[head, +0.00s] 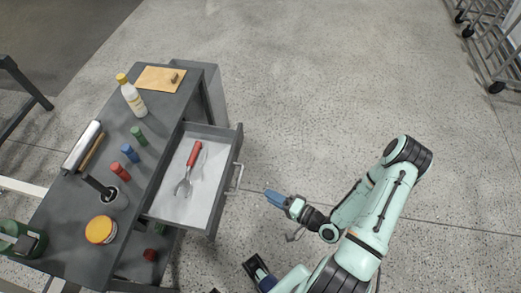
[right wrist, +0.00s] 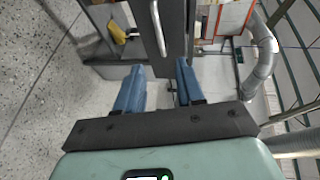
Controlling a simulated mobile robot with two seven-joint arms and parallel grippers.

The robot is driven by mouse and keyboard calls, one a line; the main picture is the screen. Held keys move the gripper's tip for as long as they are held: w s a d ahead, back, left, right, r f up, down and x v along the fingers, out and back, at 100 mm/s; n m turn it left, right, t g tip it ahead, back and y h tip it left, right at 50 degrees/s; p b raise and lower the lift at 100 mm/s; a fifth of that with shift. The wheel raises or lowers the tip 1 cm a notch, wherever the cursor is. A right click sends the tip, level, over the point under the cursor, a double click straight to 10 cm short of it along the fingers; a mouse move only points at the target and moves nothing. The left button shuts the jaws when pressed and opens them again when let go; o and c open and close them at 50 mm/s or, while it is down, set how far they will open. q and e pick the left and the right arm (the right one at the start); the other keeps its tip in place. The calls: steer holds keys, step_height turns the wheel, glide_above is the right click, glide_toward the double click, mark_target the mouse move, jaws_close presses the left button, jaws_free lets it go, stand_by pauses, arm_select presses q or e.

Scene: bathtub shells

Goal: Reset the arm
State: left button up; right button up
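My right arm (head: 375,215) reaches in from the lower right of the head view. Its gripper (head: 276,198) is just right of the open drawer's handle (head: 238,177), apart from it. In the right wrist view the two blue fingers of this gripper (right wrist: 158,88) are spread wide with nothing between them. The drawer handle also shows beyond them in that view (right wrist: 158,28).
The grey drawer (head: 215,185) stands open and holds a red-handled tool (head: 193,155). The dark workbench (head: 160,118) carries a bottle (head: 131,95), a yellow-lidded jar (head: 100,230) and several small coloured cylinders. The floor (head: 320,90) behind and right of the drawer is clear. Wheeled racks (head: 490,45) stand far right.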

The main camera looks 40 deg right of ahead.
steer(key=a+f+n+g+y+p, duration=0.1)
steer(key=a+f+n+g+p, duration=0.3)
steer(key=a+f+g, duration=0.3)
arm_select(q)
step_height(320, 180, up, 8)
steer(key=w+p, duration=0.2)
steer(key=p, duration=0.1)
steer(key=shift+w+p, duration=0.2)
steer(key=shift+p, duration=0.15)
arm_select(e)
steer(key=s+a+f+n+g+h, duration=0.1)
steer(key=s+a+n+g, duration=0.5)
steer(key=s+g, duration=0.3)
steer(key=shift+s+a+f, duration=0.2)
steer(key=shift+a+f, duration=0.1)
steer(key=shift+a, duration=0.5)
steer(key=shift+w, duration=0.1)
